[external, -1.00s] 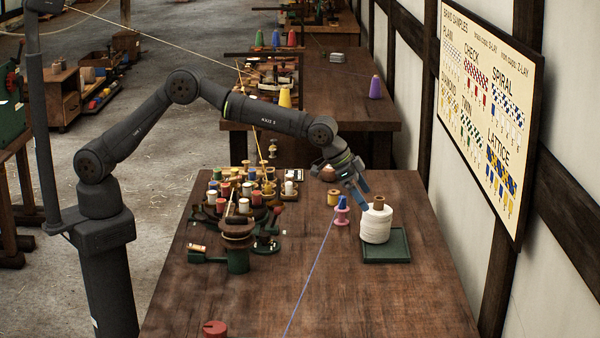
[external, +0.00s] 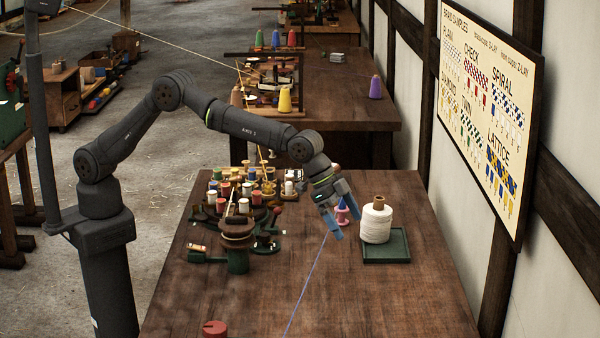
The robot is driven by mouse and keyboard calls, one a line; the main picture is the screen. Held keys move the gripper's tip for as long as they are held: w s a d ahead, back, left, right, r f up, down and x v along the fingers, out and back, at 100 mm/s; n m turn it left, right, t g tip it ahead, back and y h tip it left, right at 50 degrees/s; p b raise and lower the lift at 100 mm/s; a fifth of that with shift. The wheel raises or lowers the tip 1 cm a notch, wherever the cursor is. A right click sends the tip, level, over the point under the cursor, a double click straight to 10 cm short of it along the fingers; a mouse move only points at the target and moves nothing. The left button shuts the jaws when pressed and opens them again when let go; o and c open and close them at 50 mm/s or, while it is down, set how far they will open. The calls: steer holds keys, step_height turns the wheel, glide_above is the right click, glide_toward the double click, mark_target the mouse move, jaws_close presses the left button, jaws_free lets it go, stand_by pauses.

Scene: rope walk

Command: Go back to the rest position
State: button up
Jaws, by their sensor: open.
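My gripper (external: 332,226) is open and empty, with blue fingers pointing down and to the right above the wooden table. It is in front of a pink spool (external: 343,213), which it partly hides. A white thread spool (external: 377,223) with a brown core stands on a green tray (external: 399,243), just right of my gripper. A purple-blue cord (external: 305,283) runs from near my fingers across the table to its front edge.
A braiding machine with several coloured bobbins (external: 240,205) stands left of my gripper. A red knob (external: 214,328) is at the front left. A braid sample board (external: 487,100) hangs on the right wall. The table's front right (external: 400,300) is clear.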

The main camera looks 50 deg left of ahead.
steer(key=s+d+f+m+g, duration=0.1)
steer(key=s+d+m, duration=0.15)
steer(key=s, duration=0.45)
steer(key=s+d+m+g, duration=0.1)
steer(key=s+d, duration=0.2)
steer(key=s, duration=0.4)
steer(key=shift+m+h, duration=0.25)
steer(key=shift+h, duration=0.05)
steer(key=shift+w+d+f, duration=0.3)
steer(key=shift+w+f, duration=0.4)
steer(key=shift+w, duration=0.2)
steer(key=shift+w+d+f, duration=0.3)
steer(key=shift+w+f, duration=0.4)
steer(key=shift+w, duration=0.15)
